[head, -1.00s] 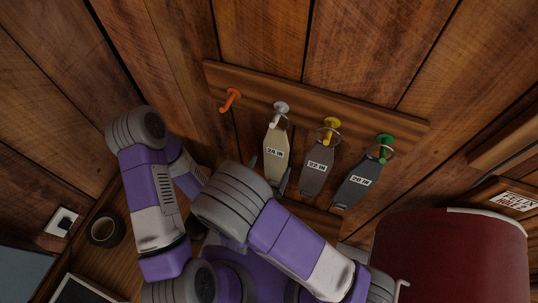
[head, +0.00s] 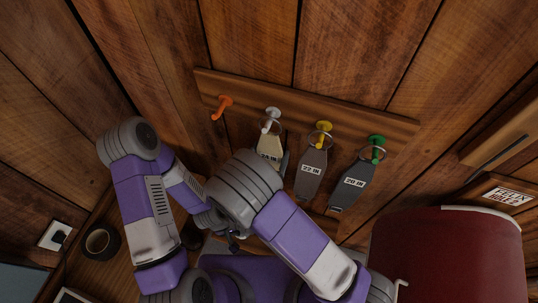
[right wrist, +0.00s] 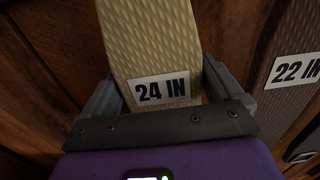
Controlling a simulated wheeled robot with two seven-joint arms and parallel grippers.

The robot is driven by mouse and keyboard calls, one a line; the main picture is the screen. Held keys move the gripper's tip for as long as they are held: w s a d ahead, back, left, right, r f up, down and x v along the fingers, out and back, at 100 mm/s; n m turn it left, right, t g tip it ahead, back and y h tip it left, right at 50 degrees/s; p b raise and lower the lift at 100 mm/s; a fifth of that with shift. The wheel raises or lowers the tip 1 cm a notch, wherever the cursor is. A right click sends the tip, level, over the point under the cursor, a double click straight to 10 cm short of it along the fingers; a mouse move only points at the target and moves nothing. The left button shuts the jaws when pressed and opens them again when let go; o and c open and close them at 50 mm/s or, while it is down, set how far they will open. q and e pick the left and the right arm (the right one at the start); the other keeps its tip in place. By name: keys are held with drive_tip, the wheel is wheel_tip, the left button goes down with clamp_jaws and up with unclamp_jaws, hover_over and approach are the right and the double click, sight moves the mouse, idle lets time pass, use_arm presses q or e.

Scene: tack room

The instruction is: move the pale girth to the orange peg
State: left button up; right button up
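The pale girth (head: 269,145) is a cream strap marked 24 IN, hanging by its ring from the white peg (head: 271,119). The orange peg (head: 222,107) at the rack's left end is bare. My right gripper (right wrist: 160,72) is at the pale girth (right wrist: 155,40), one finger on each side of it. The fingers stand apart with the strap between them, and they do not look closed on it. In the head view my right arm hides the girth's lower part. My left arm is folded at the left; its gripper is mostly hidden, its fingers unclear.
A grey 22 IN girth (head: 311,170) hangs on the yellow peg (head: 323,130), close right of the pale one. A dark 20 IN girth (head: 353,183) hangs on the green peg (head: 376,142). Tape (head: 101,241) lies lower left. A dark red object (head: 445,255) stands lower right.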

drive_tip(key=c, duration=0.8)
drive_tip(key=shift+r+p, duration=0.65)
drive_tip(key=shift+r, duration=0.2)
drive_tip(key=shift+s, duration=0.1)
drive_tip(key=shift+b+v, duration=0.4)
drive_tip(key=shift+v, duration=4.55)
